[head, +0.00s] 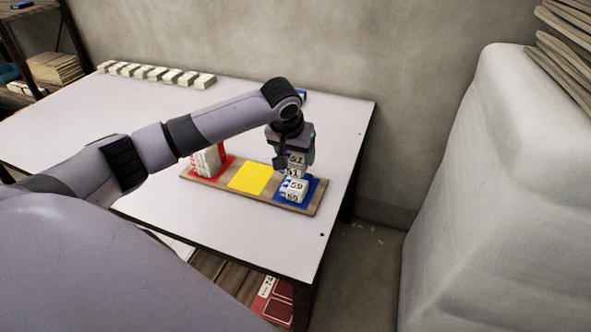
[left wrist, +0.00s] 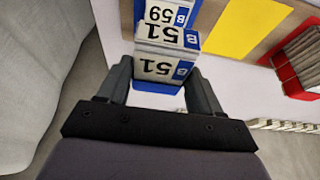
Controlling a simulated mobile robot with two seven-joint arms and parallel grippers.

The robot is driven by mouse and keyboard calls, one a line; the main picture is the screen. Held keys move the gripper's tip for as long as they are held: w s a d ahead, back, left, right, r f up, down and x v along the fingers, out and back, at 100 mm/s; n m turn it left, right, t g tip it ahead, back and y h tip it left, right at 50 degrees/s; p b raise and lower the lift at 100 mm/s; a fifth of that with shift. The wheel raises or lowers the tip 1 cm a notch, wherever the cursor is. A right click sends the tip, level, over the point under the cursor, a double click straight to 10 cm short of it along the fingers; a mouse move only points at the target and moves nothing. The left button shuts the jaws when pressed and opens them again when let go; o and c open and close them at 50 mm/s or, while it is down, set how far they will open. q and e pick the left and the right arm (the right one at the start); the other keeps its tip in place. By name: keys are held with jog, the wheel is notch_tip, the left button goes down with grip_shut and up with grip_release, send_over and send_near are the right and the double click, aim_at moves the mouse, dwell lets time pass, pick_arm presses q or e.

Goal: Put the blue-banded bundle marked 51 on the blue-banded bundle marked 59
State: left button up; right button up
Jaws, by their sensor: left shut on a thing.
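The blue-banded bundle marked 51 (head: 296,160) is between the fingers of my left gripper (head: 294,164), which is shut on it. In the left wrist view the bundle (left wrist: 162,68) shows its number upside down. The blue-banded bundle marked 59 (head: 293,190) sits on the blue square (head: 313,187) at the right end of a wooden board. The 51 bundle is right above the 59 bundle; I cannot tell whether they touch. Part of the 59 bundle also shows in the left wrist view (left wrist: 168,13). My right gripper is not in view.
The wooden board (head: 221,186) has an empty yellow square (head: 250,178) in the middle and red-banded bundles (head: 207,162) on its red square. Several pale bundles (head: 155,74) line the table's back edge. A large pale block (head: 490,190) stands right of the table (head: 110,120).

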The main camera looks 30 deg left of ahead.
pick_arm(q)
notch_tip(320, 180, down, 5)
jog(key=shift+r, duration=0.15)
jog(key=shift+f, duration=0.25)
jog(key=o, duration=1.1)
jog(key=shift+f, duration=0.1)
jog(key=p+v, duration=0.1)
jog(key=v, duration=1.1)
